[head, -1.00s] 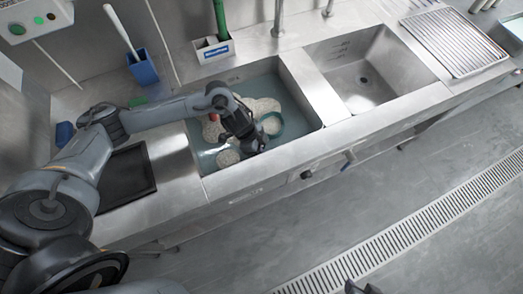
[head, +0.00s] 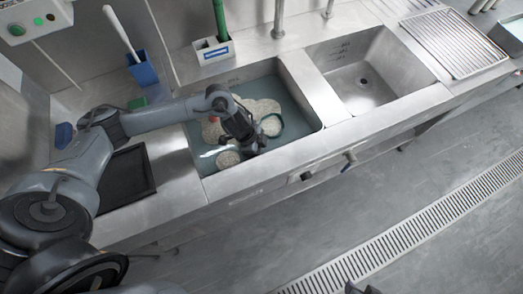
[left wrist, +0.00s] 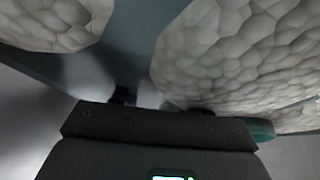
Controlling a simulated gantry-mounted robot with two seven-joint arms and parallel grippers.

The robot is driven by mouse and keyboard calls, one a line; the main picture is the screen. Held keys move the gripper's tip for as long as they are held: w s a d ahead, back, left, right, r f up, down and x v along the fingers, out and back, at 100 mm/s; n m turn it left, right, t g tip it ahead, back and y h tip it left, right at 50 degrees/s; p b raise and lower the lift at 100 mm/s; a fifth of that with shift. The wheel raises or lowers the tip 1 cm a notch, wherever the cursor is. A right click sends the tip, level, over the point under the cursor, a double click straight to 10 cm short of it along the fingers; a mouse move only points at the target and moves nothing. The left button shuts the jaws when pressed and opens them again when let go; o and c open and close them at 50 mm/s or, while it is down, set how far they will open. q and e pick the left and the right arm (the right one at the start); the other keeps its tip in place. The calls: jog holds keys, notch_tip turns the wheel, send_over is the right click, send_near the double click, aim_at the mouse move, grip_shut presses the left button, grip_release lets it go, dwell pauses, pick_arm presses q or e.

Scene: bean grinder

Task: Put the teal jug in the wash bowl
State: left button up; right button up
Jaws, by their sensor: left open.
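The wash bowl (head: 202,165) is the left steel basin, filled with bluish water and patches of pale suds. A dark teal round rim (head: 282,127), seemingly the teal jug's, lies in the basin just right of my left gripper, with suds showing inside it. Its body is hidden or under water. My left gripper (head: 249,150) is low over the basin, open, with nothing seen between its fingers. In the left wrist view, a bit of teal (left wrist: 262,130) shows at the right of the gripper, beside large suds. A dark tip at the bottom edge may be my right gripper (head: 362,288).
An empty second basin (head: 340,80) is to the right, with a ribbed drainboard (head: 455,40) beyond it. A blue holder (head: 143,70) with a white-handled brush and a white caddy (head: 213,50) stand behind. A black tray (head: 125,180) lies at left.

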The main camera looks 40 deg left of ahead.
pick_arm(q)
jog(key=p+v, duration=0.3)
jog(key=v, duration=0.9)
jog(key=shift+p, duration=0.3)
